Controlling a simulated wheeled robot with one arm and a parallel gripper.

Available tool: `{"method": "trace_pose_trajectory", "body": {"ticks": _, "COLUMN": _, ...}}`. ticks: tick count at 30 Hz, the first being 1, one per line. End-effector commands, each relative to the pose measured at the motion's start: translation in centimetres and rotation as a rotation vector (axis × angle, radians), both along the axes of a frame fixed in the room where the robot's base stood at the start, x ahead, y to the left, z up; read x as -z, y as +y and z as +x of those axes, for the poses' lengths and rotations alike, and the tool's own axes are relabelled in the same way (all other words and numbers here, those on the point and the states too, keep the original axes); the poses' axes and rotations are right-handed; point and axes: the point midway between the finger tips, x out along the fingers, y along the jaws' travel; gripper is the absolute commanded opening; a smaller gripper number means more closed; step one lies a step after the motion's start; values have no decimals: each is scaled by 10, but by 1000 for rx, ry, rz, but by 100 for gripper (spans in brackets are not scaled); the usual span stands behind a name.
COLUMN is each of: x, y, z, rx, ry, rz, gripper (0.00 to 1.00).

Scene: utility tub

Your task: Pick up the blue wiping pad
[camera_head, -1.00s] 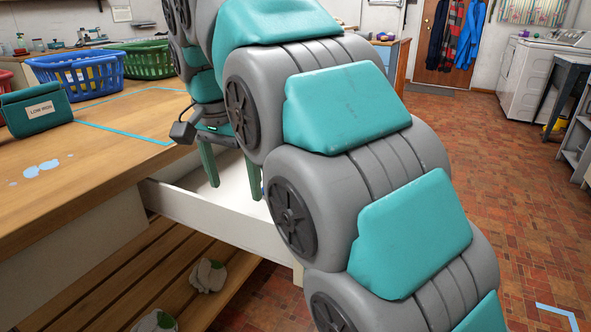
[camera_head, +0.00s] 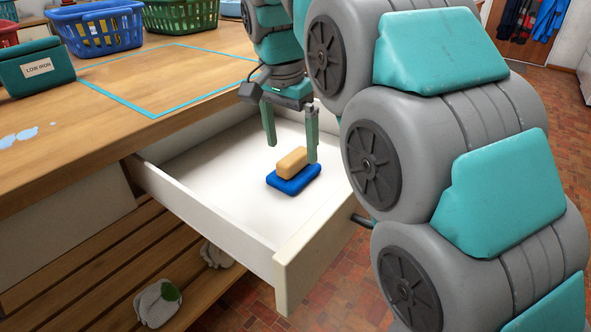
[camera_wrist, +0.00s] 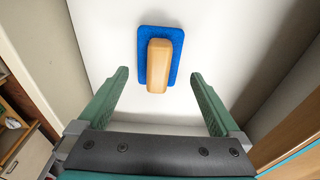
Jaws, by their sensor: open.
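The blue wiping pad (camera_head: 296,183) lies flat on the floor of the open white drawer (camera_head: 215,160). It has a tan block-shaped top (camera_head: 291,162), which looks like its handle. In the wrist view the blue pad (camera_wrist: 144,82) and its tan top (camera_wrist: 159,66) are ahead of my gripper, between the lines of its two fingers. My gripper (camera_head: 291,152) is open and empty, with its green fingers pointing down into the drawer. It also shows in the wrist view (camera_wrist: 157,75), fingers wide apart. The pad is not between the fingertips; a gap shows before it.
The wooden counter (camera_head: 60,125) borders the drawer at left and carries a teal box labelled "LOW IRON" (camera_head: 37,70), a blue basket (camera_head: 97,28) and a green basket (camera_head: 180,14). Drawer walls surround the pad. Crumpled cloths (camera_head: 158,303) lie on the slatted shelf below.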

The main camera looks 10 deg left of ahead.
Motion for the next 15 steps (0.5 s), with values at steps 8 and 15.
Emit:
{"method": "trace_pose_trajectory", "body": {"ticks": 8, "x": 22, "y": -3, "z": 2, "rx": -2, "ry": 2, "rz": 0, "gripper": 100}}
{"method": "trace_pose_trajectory", "body": {"ticks": 15, "x": 46, "y": -5, "z": 5, "rx": 0, "ry": 1, "rz": 0, "gripper": 100}}
